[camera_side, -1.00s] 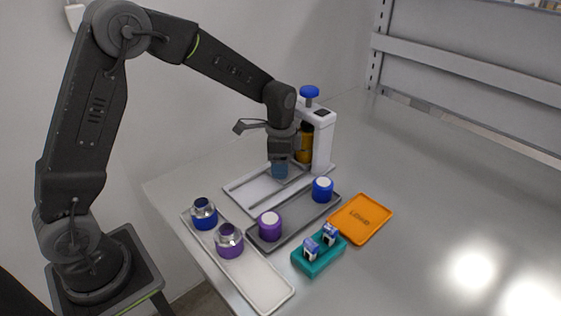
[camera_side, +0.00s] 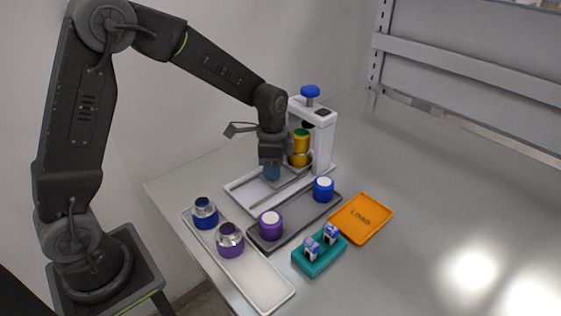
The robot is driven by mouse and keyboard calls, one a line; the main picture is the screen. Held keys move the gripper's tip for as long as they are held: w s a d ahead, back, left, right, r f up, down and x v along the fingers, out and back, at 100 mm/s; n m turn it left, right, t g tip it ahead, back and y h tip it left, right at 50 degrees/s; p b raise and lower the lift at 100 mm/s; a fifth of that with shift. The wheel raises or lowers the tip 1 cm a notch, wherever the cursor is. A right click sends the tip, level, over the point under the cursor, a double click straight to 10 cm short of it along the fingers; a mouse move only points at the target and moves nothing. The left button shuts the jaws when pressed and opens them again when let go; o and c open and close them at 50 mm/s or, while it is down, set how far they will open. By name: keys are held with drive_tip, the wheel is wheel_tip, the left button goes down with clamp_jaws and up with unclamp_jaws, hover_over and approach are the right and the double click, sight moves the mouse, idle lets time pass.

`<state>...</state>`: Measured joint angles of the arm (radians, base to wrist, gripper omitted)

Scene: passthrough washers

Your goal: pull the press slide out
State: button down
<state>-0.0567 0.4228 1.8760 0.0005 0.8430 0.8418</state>
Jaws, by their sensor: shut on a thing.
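The white press (camera_side: 322,135) with a blue knob (camera_side: 310,91) stands at the back of the bench. Its slide (camera_side: 291,178) lies on the pale base plate (camera_side: 240,197) in front of it and carries a yellow, green-topped stack (camera_side: 300,146), now clear to see at the press's left side. My gripper (camera_side: 272,173) points down at the slide's front end, shut on the blue slide handle (camera_side: 272,173). The fingertips are partly hidden by the gripper body.
A dark tray (camera_side: 293,223) holds a purple-bodied jar (camera_side: 270,225) and a blue-bodied jar (camera_side: 323,189). A white tray (camera_side: 262,282) holds two metal-topped parts (camera_side: 204,212). A teal block (camera_side: 320,259) and an orange LOAD tray (camera_side: 361,218) are at the right. The right bench is clear.

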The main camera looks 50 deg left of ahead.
drive_tip(key=s, duration=0.8)
drive_tip(key=shift+s, duration=0.4)
drive_tip(key=c, duration=0.8)
unclamp_jaws()
drive_tip(key=shift+r, duration=0.1)
wheel_tip(320, 180, up, 14)
drive_tip(key=shift+f, duration=0.15)
